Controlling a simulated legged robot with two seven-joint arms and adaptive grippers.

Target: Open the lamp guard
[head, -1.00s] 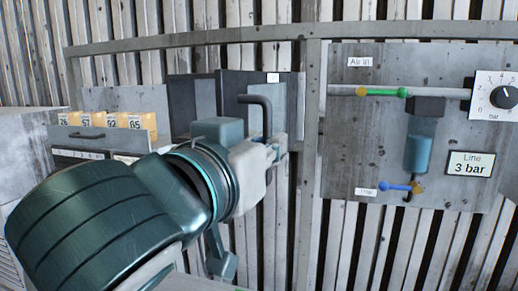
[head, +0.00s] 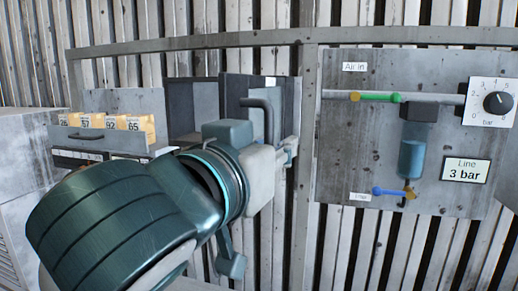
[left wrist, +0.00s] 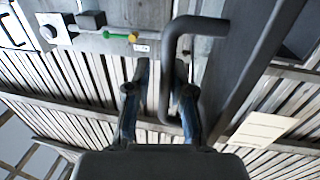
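A dark grey box (head: 190,108) is mounted on the frame in the head view, with a dark panel (head: 236,95) at its right that appears to stand out from it. I take this to be the lamp guard. A dark bent bar handle (head: 268,118) is in front of the panel. My left gripper (head: 290,150) is just below and right of the handle; its fingertips are small there. In the left wrist view my left gripper (left wrist: 158,82) has its fingers apart, and the handle (left wrist: 166,75) runs between them in the picture, closer to the right finger. Contact cannot be told. My right gripper is out of view.
An air panel (head: 345,130) with a pressure dial (head: 497,103), a blue bowl (head: 411,158) and coloured valves stands to the right. A drawer (head: 95,140) with several yellow numbered cards is at the left. A metal post (head: 307,90) is just right of the box.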

